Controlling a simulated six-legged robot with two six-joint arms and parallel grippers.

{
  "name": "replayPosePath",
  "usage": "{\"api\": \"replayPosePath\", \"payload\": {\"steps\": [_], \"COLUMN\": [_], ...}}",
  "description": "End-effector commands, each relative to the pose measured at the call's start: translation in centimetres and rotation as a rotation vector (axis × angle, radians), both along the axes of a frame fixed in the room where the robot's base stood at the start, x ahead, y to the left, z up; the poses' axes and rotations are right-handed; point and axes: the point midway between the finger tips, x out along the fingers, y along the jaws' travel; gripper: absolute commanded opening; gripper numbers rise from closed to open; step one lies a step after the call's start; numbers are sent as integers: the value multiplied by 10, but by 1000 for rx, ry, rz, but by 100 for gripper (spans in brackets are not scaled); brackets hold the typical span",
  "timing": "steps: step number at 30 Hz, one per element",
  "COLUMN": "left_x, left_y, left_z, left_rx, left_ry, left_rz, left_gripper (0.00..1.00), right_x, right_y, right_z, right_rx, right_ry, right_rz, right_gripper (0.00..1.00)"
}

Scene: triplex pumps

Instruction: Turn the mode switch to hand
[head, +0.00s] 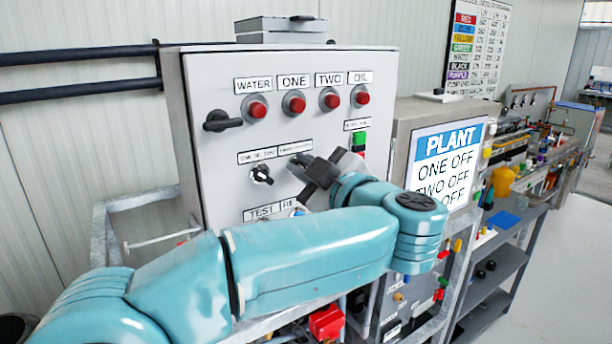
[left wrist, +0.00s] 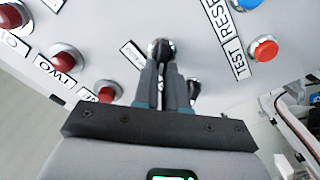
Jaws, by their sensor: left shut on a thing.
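A grey cabinet panel (head: 222,150) carries two small rotary switches side by side in its middle. My left gripper (head: 304,174) is at the right-hand one, its fingers pointing into the panel. In the left wrist view my left gripper (left wrist: 163,72) is shut on the dark knob of this switch (left wrist: 161,47), which I take for the mode switch. Its small label (left wrist: 132,55) is too blurred to read fully, and the fingers hide most of the knob. The other rotary switch (head: 262,174) is free. My right gripper is not in view.
Red lamps (head: 294,103) run along the panel top, with a black handle (head: 222,121) at the left. A green button (head: 359,139) sits right of my gripper. A PLANT board (head: 447,160) stands to the right, before a cluttered shelf (head: 508,255).

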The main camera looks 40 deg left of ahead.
Motion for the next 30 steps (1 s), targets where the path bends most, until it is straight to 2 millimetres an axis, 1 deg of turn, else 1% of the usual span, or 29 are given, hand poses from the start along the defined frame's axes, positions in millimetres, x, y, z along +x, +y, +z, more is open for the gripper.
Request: {"api": "replayPosePath", "payload": {"steps": [1,4,18,19,20,21,30], "left_x": [0,0,0,0,0,0,0], "left_y": [0,0,0,0,0,0,0], "left_z": [-3,-2,-2,-2,-2,-1,-1], "left_rx": [-7,-14,-20,-20,-20,-20,-19], "left_ry": [-9,-28,-41,-41,-41,-41,-42], "left_rz": [0,0,0,0,0,0,0], "left_gripper": [0,0,0,15,25,37,37], "right_x": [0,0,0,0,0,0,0], "right_y": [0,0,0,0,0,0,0], "right_z": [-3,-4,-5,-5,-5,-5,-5], "right_rx": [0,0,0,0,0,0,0], "right_ry": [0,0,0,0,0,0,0], "right_rz": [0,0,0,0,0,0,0], "right_gripper": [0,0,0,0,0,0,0]}}
